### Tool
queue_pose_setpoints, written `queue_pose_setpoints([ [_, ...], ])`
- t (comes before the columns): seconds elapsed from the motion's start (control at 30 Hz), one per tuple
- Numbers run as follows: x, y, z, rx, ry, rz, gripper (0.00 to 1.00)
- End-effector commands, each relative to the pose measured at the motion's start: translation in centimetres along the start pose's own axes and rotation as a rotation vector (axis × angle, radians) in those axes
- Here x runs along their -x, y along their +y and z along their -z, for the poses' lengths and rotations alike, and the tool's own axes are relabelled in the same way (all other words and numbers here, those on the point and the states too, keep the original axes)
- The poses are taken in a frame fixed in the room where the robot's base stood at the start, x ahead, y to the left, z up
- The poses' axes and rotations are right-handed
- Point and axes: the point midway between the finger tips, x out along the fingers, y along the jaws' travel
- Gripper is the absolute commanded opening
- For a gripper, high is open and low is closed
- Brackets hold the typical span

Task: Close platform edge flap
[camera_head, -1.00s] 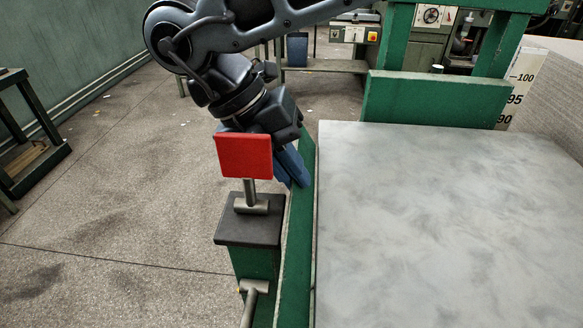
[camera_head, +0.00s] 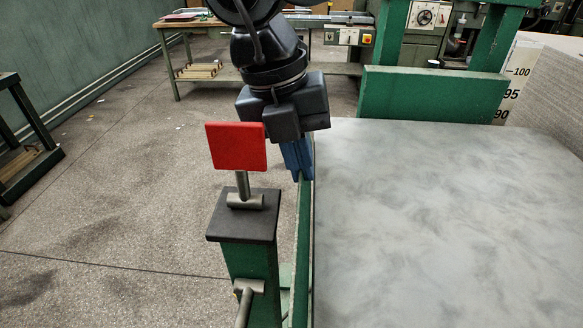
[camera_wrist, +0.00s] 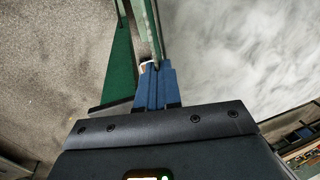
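The platform (camera_head: 440,220) is a wide grey-white mottled surface on the right. The edge flap (camera_head: 303,235) is a narrow green strip along its left side; it stands close to the platform edge, with only a thin gap. In the wrist view the flap (camera_wrist: 143,25) runs away from my fingertips. My gripper (camera_head: 301,177) has blue fingers, shut together and pointing down at the flap's far part. In the wrist view my gripper (camera_wrist: 157,66) meets the strip's near end; whether it touches is hard to tell.
A red square plate (camera_head: 236,146) stands on a green post (camera_head: 250,262) with a dark top, just left of the flap. A green upright board (camera_head: 430,95) borders the platform's far side. Open floor (camera_head: 110,220) lies to the left.

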Motion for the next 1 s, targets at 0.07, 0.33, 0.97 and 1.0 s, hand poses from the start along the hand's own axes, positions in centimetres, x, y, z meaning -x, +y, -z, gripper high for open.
queue_pose_setpoints([
  [0.07, -0.6, -0.5, 0.0, -0.003, 0.002, -0.051, 0.00],
  [0.33, -0.5, -1.3, 0.0, -0.002, 0.002, -0.191, 0.00],
  [0.97, -0.3, -1.6, 0.1, 0.001, 0.003, -0.249, 0.00],
  [1.0, -0.3, -1.6, 0.1, 0.001, 0.003, -0.249, 0.07],
])
